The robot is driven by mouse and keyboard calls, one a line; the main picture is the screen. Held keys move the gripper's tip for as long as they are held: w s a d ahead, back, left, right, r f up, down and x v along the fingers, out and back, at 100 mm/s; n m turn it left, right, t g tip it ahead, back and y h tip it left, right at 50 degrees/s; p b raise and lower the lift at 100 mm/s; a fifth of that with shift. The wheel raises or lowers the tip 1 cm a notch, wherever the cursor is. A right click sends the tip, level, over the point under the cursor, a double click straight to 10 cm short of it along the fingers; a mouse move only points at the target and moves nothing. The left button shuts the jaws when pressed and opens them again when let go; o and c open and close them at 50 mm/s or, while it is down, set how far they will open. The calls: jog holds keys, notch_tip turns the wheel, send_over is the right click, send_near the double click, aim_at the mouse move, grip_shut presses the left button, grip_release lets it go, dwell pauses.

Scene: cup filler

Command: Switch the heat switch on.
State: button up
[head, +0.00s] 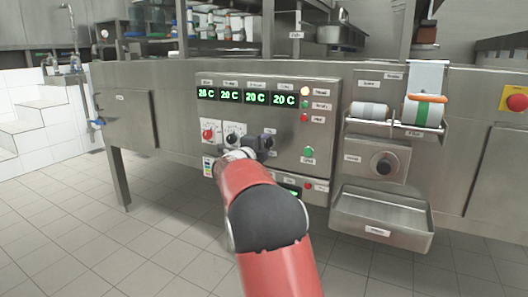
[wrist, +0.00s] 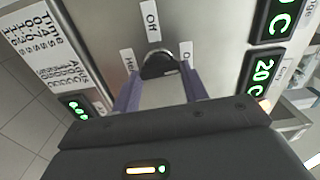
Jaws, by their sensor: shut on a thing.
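The heat switch is a black rotary knob (wrist: 160,66) on the steel control panel, shown in the wrist view. An "Off" label (wrist: 151,20) sits beyond it. A label at its left, starting with "He", and one at its right are partly hidden by my fingers. My gripper (wrist: 160,77) has its two purple fingers on either side of the knob, shut on it. In the head view my gripper (head: 258,146) is against the lower part of the panel and hides the knob. I cannot read the knob's pointer position.
Green temperature displays (head: 245,96) line the panel top. A red knob (head: 208,133) and a black knob (head: 232,138) are left of my gripper. Indicator lamps (head: 304,104) and a green button (head: 308,152) are at its right. A steel tray (head: 380,215) juts out further right.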

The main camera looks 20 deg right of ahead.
jog(key=shift+m, duration=0.4)
jog(key=o, duration=1)
jog(key=shift+a, duration=0.1)
jog(key=v, duration=0.7)
jog(key=shift+s+a, duration=0.25)
